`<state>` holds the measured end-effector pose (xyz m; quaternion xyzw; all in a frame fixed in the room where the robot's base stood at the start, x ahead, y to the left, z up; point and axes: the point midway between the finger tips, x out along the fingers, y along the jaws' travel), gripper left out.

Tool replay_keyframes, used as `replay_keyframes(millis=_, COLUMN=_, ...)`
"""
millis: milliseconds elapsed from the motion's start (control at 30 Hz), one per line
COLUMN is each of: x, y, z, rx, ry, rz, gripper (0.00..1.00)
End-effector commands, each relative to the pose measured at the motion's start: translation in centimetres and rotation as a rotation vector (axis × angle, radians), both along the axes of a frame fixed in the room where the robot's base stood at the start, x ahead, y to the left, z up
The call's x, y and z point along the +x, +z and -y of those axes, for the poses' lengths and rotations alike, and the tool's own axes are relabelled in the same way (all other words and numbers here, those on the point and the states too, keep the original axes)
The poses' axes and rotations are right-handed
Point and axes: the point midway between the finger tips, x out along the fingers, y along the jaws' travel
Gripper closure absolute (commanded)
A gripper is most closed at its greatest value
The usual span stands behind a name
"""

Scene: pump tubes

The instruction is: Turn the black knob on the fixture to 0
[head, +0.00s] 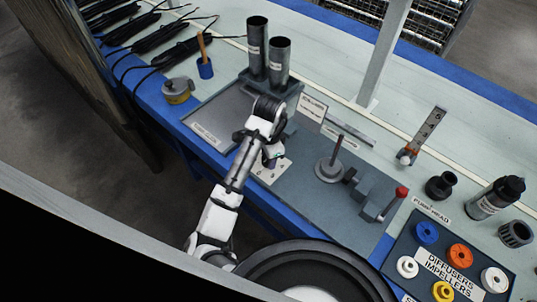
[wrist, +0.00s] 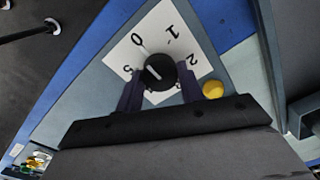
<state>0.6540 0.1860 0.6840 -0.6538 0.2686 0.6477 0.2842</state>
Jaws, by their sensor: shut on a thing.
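The black knob (wrist: 157,70) sits on a white dial plate (wrist: 120,55) in the wrist view. Numbers show around it, with 0 at the upper left, 1 at the top and 2 at the right. A short white mark on the knob slants to the upper left, on the 0 side; its exact alignment is hard to tell. My gripper (wrist: 159,78) has one dark finger on each side of the knob and is shut on it. In the head view my gripper (head: 271,158) is over the dial plate (head: 277,172) and hides the knob.
On the grey fixture board stand two dark cylinders (head: 278,60) behind my wrist and a post on a round base (head: 330,170) to the right. A red-tipped lever (head: 401,192) is farther right. A yellow round thing (wrist: 212,89) shows beside my right-hand finger.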

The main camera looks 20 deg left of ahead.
Motion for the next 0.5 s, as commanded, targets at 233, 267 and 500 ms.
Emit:
replay_keyframes(millis=233, x=0.01, y=0.04, z=-0.08, rx=0.001, ry=0.003, rz=0.001, gripper=0.85)
replay_keyframes(millis=267, x=0.01, y=0.04, z=-0.08, rx=0.001, ry=0.003, rz=0.001, gripper=0.6)
replay_keyframes(millis=500, x=0.01, y=0.02, z=-0.03, rx=0.001, ry=0.001, rz=0.001, gripper=0.41)
